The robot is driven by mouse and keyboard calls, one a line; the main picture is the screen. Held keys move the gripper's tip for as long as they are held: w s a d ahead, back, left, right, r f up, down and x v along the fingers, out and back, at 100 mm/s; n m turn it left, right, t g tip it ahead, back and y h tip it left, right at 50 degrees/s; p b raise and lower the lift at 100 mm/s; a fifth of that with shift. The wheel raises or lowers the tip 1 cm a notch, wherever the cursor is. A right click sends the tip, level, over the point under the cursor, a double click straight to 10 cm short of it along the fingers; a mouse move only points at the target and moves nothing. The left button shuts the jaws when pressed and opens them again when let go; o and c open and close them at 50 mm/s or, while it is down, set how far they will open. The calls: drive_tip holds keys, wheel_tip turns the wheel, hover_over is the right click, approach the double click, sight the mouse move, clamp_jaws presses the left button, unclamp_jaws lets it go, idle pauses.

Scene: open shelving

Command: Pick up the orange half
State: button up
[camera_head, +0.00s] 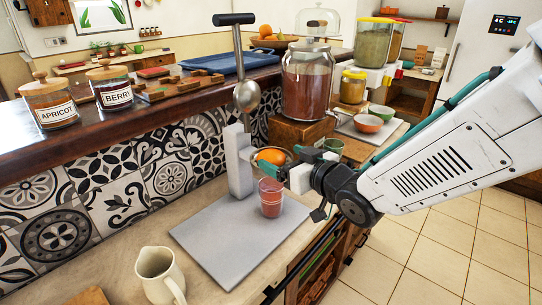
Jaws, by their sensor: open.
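An orange piece (272,156), whose cut face I cannot make out, sits in the head view at the grey press stand (238,160), below its metal dome (246,96) and lever. My gripper (283,170) reaches in from the right and is open, with its fingers close to the orange piece. I cannot tell whether a finger touches it. Part of the orange piece's lower side is hidden by the gripper and the stand's holder. A glass with red contents (271,200) stands just below, on the grey base plate (215,245).
A cream pitcher (160,272) stands at the front left. Apricot (50,103) and berry (110,87) jars stand on the raised ledge. A large drink dispenser (307,80) and small bowls (368,123) are behind my gripper. The base plate's front is clear.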

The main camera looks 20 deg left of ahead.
sight(273, 153)
drive_tip(key=x, duration=0.4)
drive_tip(key=shift+s, duration=0.1)
drive_tip(key=c, duration=1.2)
drive_tip(key=shift+o, duration=0.2)
drive_tip(key=shift+r, duration=0.1)
